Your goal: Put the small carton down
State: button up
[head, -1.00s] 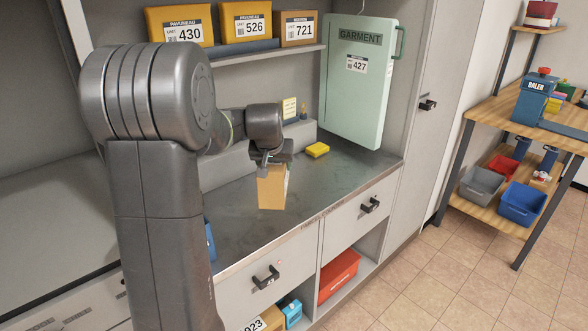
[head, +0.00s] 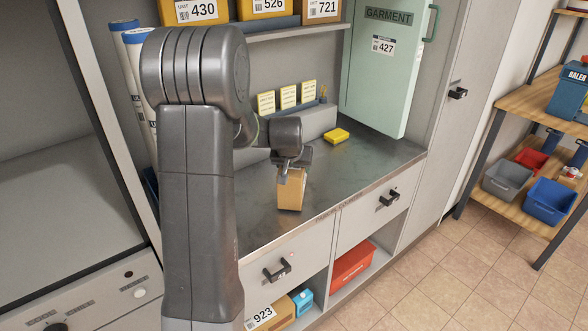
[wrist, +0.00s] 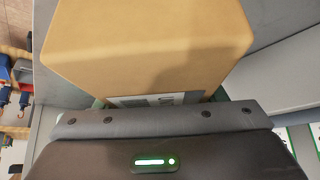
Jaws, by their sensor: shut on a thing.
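The small carton (head: 291,190) is a tan box with its long side upright. My gripper (head: 291,165) is shut on its upper part, over the dark countertop (head: 360,163) near the front edge. I cannot tell whether the carton's bottom touches the counter or hangs just above it. In the wrist view the carton (wrist: 150,45) fills the upper middle, with part of a white label showing beside the gripper body.
A yellow block (head: 336,136) lies on the counter behind and to the right. A green garment case (head: 388,70) stands at the back right. A grey ledge with yellow notes (head: 288,96) runs along the back. The counter right of the carton is clear.

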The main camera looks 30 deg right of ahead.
jog(key=shift+f, duration=0.35)
jog(key=shift+f, duration=0.1)
jog(key=o, duration=0.8)
jog(key=shift+f, duration=0.15)
jog(key=o, duration=0.4)
jog(key=shift+r, duration=0.35)
notch_tip(320, 180, up, 10)
send_over(293, 176)
jog(key=w, duration=0.2)
jog(key=shift+w+d+f, duration=0.1)
jog(key=shift+d, duration=0.15)
